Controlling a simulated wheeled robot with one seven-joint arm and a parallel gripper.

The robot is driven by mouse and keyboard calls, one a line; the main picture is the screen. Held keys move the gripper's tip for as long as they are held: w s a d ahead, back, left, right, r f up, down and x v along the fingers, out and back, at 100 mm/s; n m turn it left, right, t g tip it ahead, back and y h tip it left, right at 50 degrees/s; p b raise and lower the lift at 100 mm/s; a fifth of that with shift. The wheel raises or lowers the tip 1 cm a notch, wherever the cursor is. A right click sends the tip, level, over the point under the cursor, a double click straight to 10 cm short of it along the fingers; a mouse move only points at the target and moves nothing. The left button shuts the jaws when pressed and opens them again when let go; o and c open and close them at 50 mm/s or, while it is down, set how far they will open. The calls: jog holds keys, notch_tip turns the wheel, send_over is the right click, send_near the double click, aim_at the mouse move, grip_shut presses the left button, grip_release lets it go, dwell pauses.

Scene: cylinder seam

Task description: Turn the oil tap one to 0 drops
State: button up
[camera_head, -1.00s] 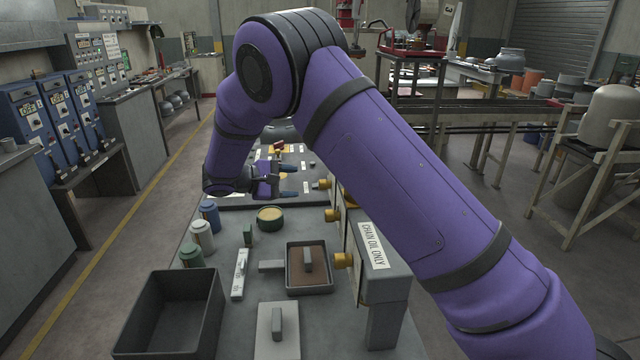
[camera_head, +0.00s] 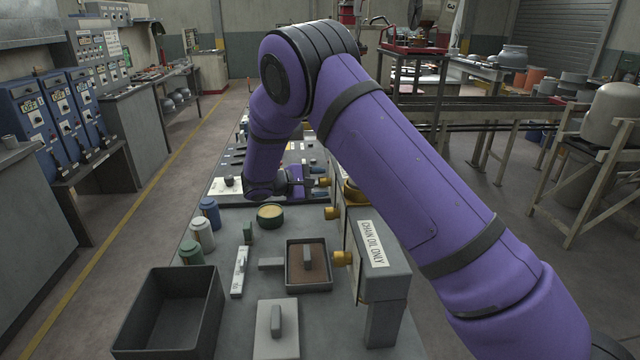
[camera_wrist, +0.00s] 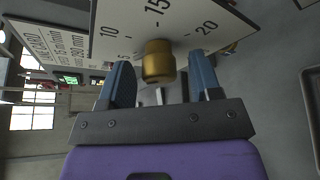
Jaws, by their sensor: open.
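My gripper (camera_head: 312,183) is open and empty at the far end of the bench, pointing right towards the farthest of three brass taps (camera_head: 323,182). In the wrist view my gripper (camera_wrist: 163,78) has its two blue fingers spread. A brass tap knob (camera_wrist: 158,62) shows in the space between them, with no finger visibly touching it. Behind it is a white dial plate (camera_wrist: 130,17) marked 10, 15 and 20. The other two taps, the middle one (camera_head: 332,213) and the nearest one (camera_head: 342,258), stick out along the same oil unit. I cannot read which tap is number one.
The grey oil unit (camera_head: 385,285) carries a sign (camera_head: 372,243) reading "CHAIN OIL ONLY". On the bench are several small jars (camera_head: 202,232), a round tin (camera_head: 270,216), a square tray (camera_head: 327,275) and an empty dark bin (camera_head: 135,335).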

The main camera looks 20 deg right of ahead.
jog(key=shift+d, duration=0.25)
jog(key=c, duration=0.9)
jog(key=n+g, duration=0.1)
jog(key=n, duration=0.1)
jog(key=n+g+y, duration=0.1)
jog(key=n, duration=0.1)
jog(key=shift+w+y, duration=0.1)
jog(key=shift+y, duration=0.2)
jog(key=n+g+y, duration=0.1)
jog(key=n+g, duration=0.2)
jog(key=n, duration=0.1)
dwell(0.4)
jog(key=shift+r, duration=0.1)
